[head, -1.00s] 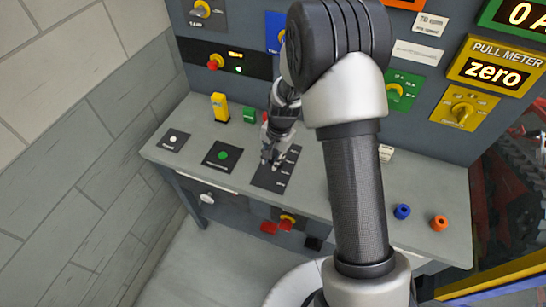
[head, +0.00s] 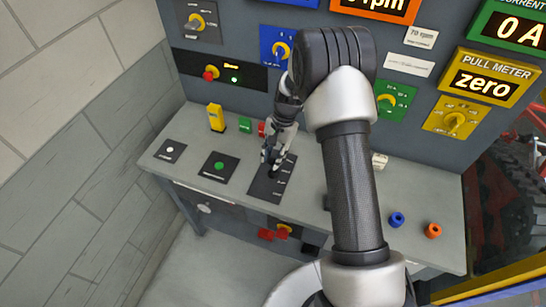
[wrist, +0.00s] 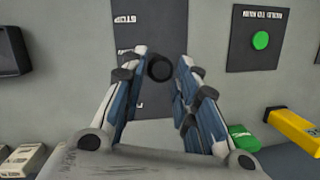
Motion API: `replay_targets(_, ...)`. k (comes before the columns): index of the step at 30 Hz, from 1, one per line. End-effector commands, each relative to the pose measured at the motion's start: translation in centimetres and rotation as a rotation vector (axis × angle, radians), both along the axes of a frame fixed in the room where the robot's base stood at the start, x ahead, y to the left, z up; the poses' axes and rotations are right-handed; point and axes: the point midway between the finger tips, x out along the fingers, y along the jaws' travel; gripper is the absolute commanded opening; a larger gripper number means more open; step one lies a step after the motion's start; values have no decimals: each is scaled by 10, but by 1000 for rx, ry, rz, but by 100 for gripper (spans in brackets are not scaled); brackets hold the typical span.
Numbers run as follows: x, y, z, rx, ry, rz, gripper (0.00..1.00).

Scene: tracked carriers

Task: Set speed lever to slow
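The speed lever panel (head: 284,183) is a dark plate with small white labels on the grey desk. It also shows upside down in the wrist view (wrist: 142,22). The lever's round black knob (wrist: 160,67) shows in the wrist view between the two fingertips. My gripper (head: 270,169) points down at the panel; in the wrist view my gripper (wrist: 163,63) is open, with a finger on each side of the knob and slim gaps visible. The lever's stem is hidden. The label at its present position cannot be read.
A plate with a green button (head: 218,165) and one with a white button (head: 170,149) lie left of the lever panel. A yellow block (head: 216,118) and a green block (head: 245,125) stand behind. Blue (head: 397,219) and orange (head: 433,230) knobs are at right.

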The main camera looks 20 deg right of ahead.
Motion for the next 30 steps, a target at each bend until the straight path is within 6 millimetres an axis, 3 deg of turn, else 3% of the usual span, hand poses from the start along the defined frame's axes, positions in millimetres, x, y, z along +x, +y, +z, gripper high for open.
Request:
replay_targets(5, -1, 1, -1, 2, 4, 0, 42)
replay_targets(17, -1, -1, 8, 2, 5, 0, 42)
replay_targets(30, 7, -20, 91, 1, 1, -1, 42)
